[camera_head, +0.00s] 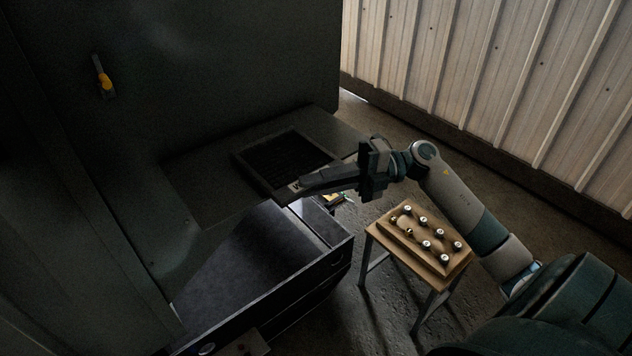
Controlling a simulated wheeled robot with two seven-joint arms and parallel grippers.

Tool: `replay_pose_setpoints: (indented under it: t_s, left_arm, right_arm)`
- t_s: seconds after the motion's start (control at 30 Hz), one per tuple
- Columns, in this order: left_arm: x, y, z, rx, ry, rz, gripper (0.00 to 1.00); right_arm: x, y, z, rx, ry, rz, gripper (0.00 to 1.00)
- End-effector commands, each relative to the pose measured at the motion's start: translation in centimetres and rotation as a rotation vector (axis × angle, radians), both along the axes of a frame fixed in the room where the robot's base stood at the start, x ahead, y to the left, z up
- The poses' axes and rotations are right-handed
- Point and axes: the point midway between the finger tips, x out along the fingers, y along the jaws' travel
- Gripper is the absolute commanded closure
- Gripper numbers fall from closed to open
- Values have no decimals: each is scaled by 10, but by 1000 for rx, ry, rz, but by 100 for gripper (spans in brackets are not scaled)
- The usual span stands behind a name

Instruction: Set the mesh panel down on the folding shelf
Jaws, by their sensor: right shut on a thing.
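The mesh panel (283,158), a dark square frame with a fine black grid, is over the folding shelf. The folding shelf (205,187) is a flat dark plate standing out from the tall enclosure. My right gripper (298,186) reaches in from the right and is shut on the panel's near edge. The panel looks level and close to the shelf top; I cannot tell whether it touches. The gripper hides part of the near edge. I do not see my left gripper.
An open dark drawer (335,253) lies below the shelf. A small wooden table (440,284) with several knobs on a block stands right of it. A pale ribbed wall (490,80) stands at the right.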

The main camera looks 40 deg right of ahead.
Motion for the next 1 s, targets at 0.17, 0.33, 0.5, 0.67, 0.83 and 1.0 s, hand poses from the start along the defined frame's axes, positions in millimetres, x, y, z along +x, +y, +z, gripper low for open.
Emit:
replay_pose_setpoints:
  t_s: [0.17, 0.33, 0.5, 0.67, 0.83, 1.0]
  left_arm:
    - [0, 1, -2, 1, 1, 0, 66]
    - [0, 2, -2, 2, 1, 0, 66]
    - [0, 3, -2, 3, 0, 0, 66]
    - [0, 3, -2, 3, 0, 1, 66]
    - [0, 3, -2, 3, 0, 1, 66]
    - [-1, 3, -2, 3, 0, 1, 66]
  right_arm:
    - [0, 0, -2, 1, -1, 0, 100]
    - [0, 0, -2, 1, -1, 0, 100]
    - [0, 0, -2, 1, -1, 0, 69]
    - [0, 0, -2, 1, -1, 0, 66]
    - [0, 0, -3, -1, 1, 0, 42]
    - [0, 0, -3, 0, 0, 0, 35]
